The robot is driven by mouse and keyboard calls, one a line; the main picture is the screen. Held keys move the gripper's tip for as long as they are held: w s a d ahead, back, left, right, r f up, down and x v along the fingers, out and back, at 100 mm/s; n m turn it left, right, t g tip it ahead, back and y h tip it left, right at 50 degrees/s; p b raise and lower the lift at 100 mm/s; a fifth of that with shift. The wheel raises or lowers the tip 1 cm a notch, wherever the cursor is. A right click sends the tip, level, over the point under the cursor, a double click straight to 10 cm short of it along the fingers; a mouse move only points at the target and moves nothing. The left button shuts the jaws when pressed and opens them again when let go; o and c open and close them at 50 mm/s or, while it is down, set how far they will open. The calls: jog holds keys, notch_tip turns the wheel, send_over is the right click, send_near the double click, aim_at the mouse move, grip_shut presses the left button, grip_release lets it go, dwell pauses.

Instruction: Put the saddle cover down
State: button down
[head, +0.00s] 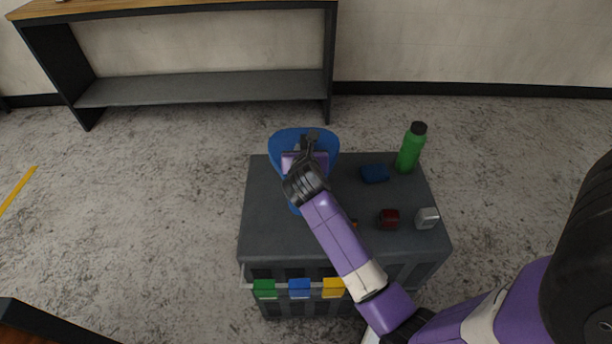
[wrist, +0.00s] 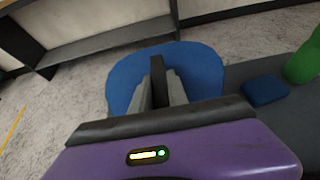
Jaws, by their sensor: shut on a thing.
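The saddle cover is the blue, broad-ended piece (head: 285,142), seen in the head view at the left back of the grey crate top. It also shows in the wrist view (wrist: 203,72), straight under and beyond the fingers. My gripper (wrist: 165,88) is shut on the saddle cover, with its fingers over the cover's middle. In the head view my gripper (head: 308,150) hides much of the cover. Part of its narrow end shows below my wrist. I cannot tell whether the cover touches the crate top (head: 268,225) or hangs just above it.
On the crate top's right side stand a green bottle (head: 410,150), a dark blue folded item (head: 375,173), a dark red small box (head: 388,219) and a grey-white small item (head: 427,218). Coloured tags line the crate's front. A shelf bench (head: 200,88) stands behind. Floor surrounds the crate.

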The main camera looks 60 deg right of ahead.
notch_tip(320, 180, down, 9)
jog(key=shift+b, duration=1.05)
jog(key=shift+f, duration=0.15)
jog(key=c, duration=1.3)
grip_release()
